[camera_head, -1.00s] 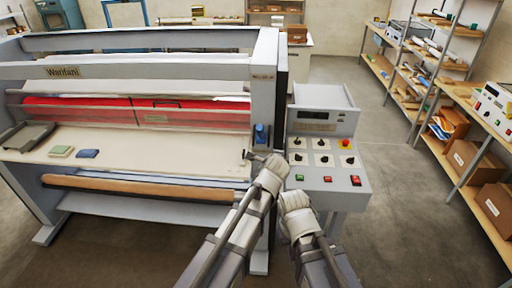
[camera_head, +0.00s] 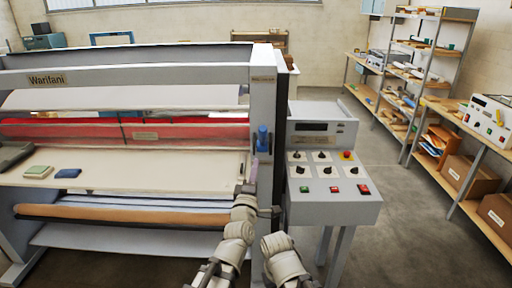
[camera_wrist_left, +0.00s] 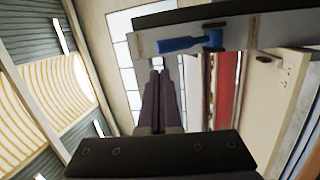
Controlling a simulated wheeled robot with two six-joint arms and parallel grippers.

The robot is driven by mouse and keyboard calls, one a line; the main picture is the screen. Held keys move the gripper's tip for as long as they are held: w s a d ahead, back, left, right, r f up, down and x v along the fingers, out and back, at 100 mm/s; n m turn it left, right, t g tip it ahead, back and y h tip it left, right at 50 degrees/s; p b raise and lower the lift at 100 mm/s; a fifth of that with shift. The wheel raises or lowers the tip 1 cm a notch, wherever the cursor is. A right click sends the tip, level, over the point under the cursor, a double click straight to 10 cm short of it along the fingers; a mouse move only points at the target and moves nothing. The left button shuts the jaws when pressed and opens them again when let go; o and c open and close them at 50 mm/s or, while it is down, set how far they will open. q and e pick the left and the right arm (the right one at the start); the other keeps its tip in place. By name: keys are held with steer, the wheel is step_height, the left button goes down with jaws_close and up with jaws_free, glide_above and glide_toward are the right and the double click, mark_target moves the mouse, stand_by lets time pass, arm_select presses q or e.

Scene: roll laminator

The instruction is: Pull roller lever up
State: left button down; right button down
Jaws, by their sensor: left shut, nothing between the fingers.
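The roller lever (camera_head: 263,138) is a blue handle on the right end post of the laminator (camera_head: 264,95). In the head view it stands upright on its mount. My left gripper (camera_head: 245,188) is below the lever and slightly left of it, apart from it. In the left wrist view the blue lever (camera_wrist_left: 187,43) lies sideways beyond the fingertips. The left gripper's fingers (camera_wrist_left: 158,75) are together with nothing between them. My right arm shows at the bottom of the head view, but its gripper fingers cannot be made out.
The control panel (camera_head: 330,190) with knobs and buttons stands right of the post. A green pad (camera_head: 38,172) and a blue pad (camera_head: 67,173) lie on the laminator's table. Shelves (camera_head: 425,75) line the right wall. The floor between is clear.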

arm_select(q)
steer(key=p, duration=0.3)
glide_toward(261, 127)
steer(key=shift+n, duration=0.4)
steer(key=x, duration=0.3)
steer(key=f+x, duration=0.1)
steer(key=x, duration=0.1)
steer(key=shift+w+d+r, duration=0.1)
steer(key=shift+w+d, duration=0.15)
steer(key=shift+d, duration=0.2)
steer(key=shift+w+r+p, duration=0.3)
steer(key=shift+r+p, duration=0.15)
steer(key=shift+p, duration=0.25)
steer(key=w+r+p, duration=0.3)
steer(key=shift+w+r, duration=0.25)
steer(key=shift+w, duration=0.1)
steer(key=w+p, duration=0.1)
steer(key=w+r+p, duration=0.1)
steer(key=w, duration=0.1)
steer(key=w+r+p, duration=0.1)
steer(key=w, duration=0.1)
steer(key=shift+w+r, duration=0.25)
steer(key=shift+x, duration=1.15)
